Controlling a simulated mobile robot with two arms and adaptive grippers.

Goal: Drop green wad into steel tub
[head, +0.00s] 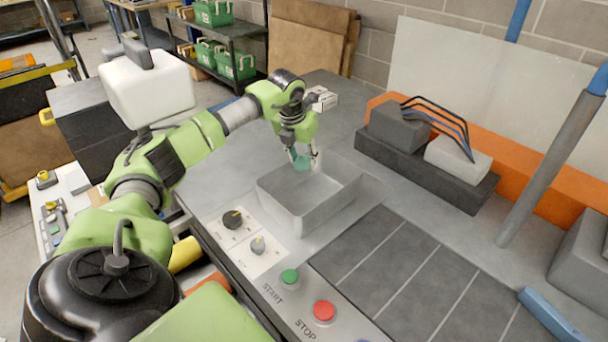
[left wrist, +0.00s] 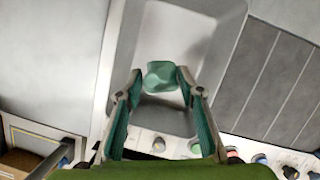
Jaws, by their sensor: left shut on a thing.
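The green wad (head: 301,163) is a small teal-green lump. It also shows in the left wrist view (left wrist: 162,76), between the fingertips. My left gripper (head: 304,159) is shut on it and points down; its two fingers show in the left wrist view (left wrist: 161,79). The steel tub (head: 322,214) is an open grey rectangular basin set in the bench. In the left wrist view the tub (left wrist: 170,118) lies behind the wad. The wad is held above the far left part of the tub, near its rim. My right gripper is not in view.
Dark ribbed panels (head: 400,270) lie right of the tub. Two knobs (head: 233,218), a green START button (head: 290,277) and a red STOP button (head: 324,311) are in front. A dark block with cables (head: 400,125) stands behind right, beside a grey post (head: 550,170).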

